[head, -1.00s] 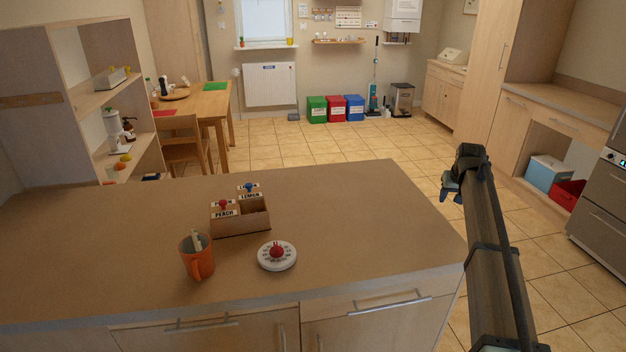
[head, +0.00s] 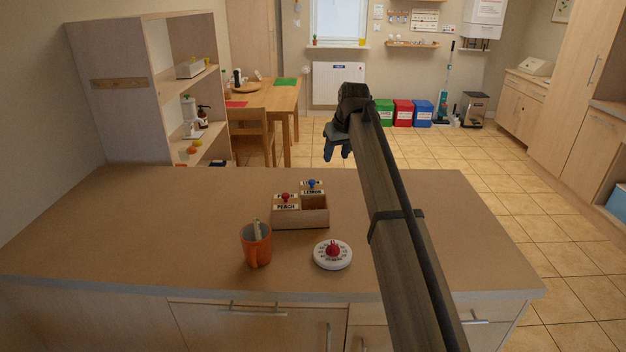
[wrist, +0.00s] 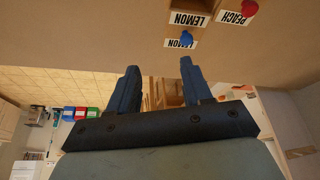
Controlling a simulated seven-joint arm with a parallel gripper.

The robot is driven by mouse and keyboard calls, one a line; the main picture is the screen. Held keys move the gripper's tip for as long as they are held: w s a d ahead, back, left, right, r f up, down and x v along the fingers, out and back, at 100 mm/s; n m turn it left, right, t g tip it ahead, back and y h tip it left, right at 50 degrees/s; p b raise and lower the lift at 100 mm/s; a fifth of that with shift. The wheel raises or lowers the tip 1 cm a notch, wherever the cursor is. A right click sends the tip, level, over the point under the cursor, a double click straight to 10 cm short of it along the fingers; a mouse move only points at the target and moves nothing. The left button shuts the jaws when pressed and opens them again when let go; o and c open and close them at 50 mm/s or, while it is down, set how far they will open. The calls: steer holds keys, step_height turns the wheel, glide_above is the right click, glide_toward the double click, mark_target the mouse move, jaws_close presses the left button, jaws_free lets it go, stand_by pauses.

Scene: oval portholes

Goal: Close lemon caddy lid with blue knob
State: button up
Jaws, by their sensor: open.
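The wooden caddy (head: 300,217) stands on the counter, with PEACH and LEMON labels. The lemon lid with its blue knob (head: 312,184) is at the caddy's back right and appears raised, with the compartment in front of it open. The blue knob (wrist: 186,38) and LEMON labels also show at the top of the wrist view, upside down. The peach lid with a red knob (head: 286,197) is at the left. My gripper (head: 338,154) is above and beyond the caddy, a little to its right. Its two blue fingers (wrist: 157,80) are apart and empty.
An orange mug (head: 256,246) stands in front of the caddy at left. A white round timer with a red knob (head: 332,254) stands at front right. The counter (head: 130,225) is bare at left. A shelf unit (head: 125,90) stands behind at left.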

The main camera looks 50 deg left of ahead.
mark_target(312, 181)
steer(key=s+a+r, duration=0.1)
steer(key=s+a, duration=0.2)
steer(key=s, duration=0.1)
steer(key=shift+n, duration=0.4)
steer(key=x, duration=1.3)
steer(key=shift+a+f, duration=0.15)
steer(key=shift+f, duration=0.1)
steer(key=shift+c, duration=0.2)
jaws_close()
